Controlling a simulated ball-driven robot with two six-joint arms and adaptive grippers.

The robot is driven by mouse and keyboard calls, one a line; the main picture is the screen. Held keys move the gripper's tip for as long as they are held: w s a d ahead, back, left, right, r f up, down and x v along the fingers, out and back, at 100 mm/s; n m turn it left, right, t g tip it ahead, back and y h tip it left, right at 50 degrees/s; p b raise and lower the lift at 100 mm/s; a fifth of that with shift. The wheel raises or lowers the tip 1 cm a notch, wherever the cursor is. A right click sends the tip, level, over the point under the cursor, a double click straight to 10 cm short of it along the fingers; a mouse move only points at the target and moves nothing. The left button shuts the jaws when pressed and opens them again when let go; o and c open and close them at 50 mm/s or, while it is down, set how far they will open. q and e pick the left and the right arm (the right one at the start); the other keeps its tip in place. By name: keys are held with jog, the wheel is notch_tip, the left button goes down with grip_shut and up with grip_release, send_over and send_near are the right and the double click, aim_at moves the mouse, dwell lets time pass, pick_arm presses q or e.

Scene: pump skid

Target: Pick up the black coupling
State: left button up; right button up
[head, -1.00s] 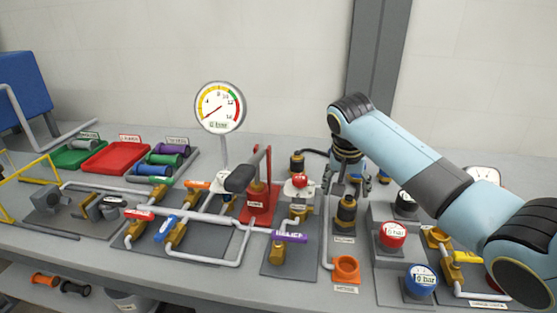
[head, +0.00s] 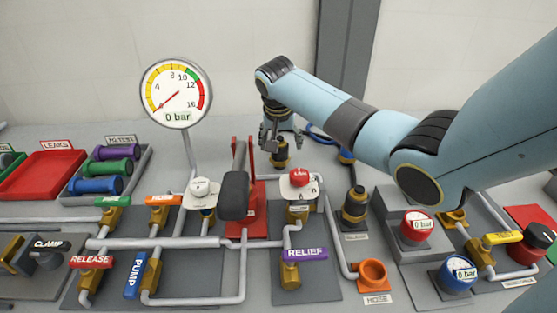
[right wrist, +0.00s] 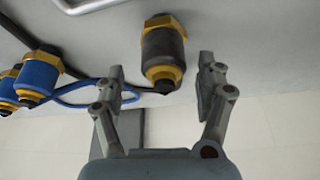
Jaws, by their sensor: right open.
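A black coupling (head: 281,154) with brass-yellow parts stands at the back of the bench, behind the red-framed lever. My right gripper (head: 282,138) is open above it in the head view, with its fingers to either side of the coupling's upper part. In the right wrist view, the dark coupling (right wrist: 163,52) with yellow hex ends shows between the two spread fingers (right wrist: 160,70), with a visible gap on each side. A second black coupling (head: 355,207) with brass parts stands further right and nearer. My left gripper is not in view.
Blue couplings (right wrist: 38,72) and a blue hose (right wrist: 85,97) are beside the dark coupling. The red-framed lever (head: 236,190) and pressure gauge (head: 177,93) stand to the left. Pipes with labelled valves fill the front of the bench.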

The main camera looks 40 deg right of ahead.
aim_at(280, 150)
jog(key=x, duration=0.4)
jog(key=shift+w+a+f, duration=0.1)
jog(key=shift+w+f, duration=0.05)
jog(key=shift+f, duration=0.1)
jog(key=shift+w+f, duration=0.1)
jog(key=shift+f, duration=0.05)
jog(key=c, duration=0.4)
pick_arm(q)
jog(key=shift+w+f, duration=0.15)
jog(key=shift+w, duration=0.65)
pick_arm(e)
jog(key=c, duration=1.1)
